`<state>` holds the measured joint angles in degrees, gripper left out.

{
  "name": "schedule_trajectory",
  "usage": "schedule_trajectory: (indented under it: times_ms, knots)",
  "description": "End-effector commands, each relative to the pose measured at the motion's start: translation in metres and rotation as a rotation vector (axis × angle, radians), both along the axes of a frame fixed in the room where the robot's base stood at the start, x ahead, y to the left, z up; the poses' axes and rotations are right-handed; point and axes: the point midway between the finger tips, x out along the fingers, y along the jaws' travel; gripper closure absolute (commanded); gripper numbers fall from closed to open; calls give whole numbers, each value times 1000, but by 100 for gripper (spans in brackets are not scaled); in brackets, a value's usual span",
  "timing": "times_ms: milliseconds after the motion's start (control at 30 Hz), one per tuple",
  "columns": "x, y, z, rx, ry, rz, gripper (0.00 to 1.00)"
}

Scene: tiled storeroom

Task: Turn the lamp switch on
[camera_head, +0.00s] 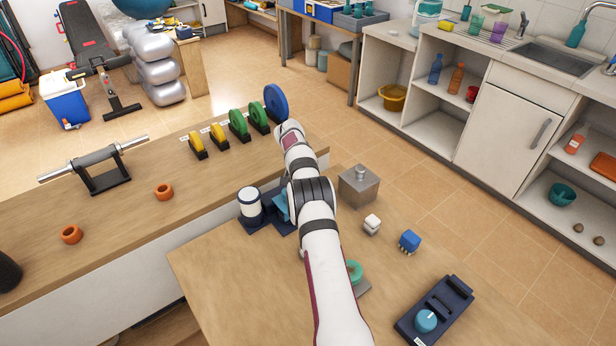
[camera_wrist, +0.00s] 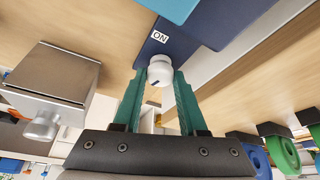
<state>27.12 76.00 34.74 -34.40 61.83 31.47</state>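In the wrist view a round white knob (camera_wrist: 160,71) sits on a dark navy base (camera_wrist: 195,45) beside a white label reading "ON" (camera_wrist: 160,37). A short dark mark shows on the knob's near face. My gripper (camera_wrist: 161,75) has its two teal fingers apart, one on each side of the knob; whether they touch it is unclear. In the head view a white cylinder with a dark band (camera_head: 250,204), likely the lamp, stands on a navy base (camera_head: 264,222). My arm hides the knob and fingertips there.
A metal box with a knob on top (camera_head: 357,188) stands close right of my arm; it also shows in the wrist view (camera_wrist: 52,78). Bare wood is at front left.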

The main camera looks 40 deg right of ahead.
Motion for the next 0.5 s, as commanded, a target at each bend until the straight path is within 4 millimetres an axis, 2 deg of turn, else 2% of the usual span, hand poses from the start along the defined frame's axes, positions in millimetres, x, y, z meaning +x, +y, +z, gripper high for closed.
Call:
schedule_trajectory:
  times_ms: [33, 100, 133, 267, 500]
  knots:
    - [0, 0, 0, 0, 0, 0, 86]
    - [0, 0, 0, 1, 1, 0, 99]
    - [0, 0, 0, 1, 1, -1, 100]
    - [0, 0, 0, 0, 1, -9, 100]
    - [1, 1, 0, 1, 1, -127, 100]
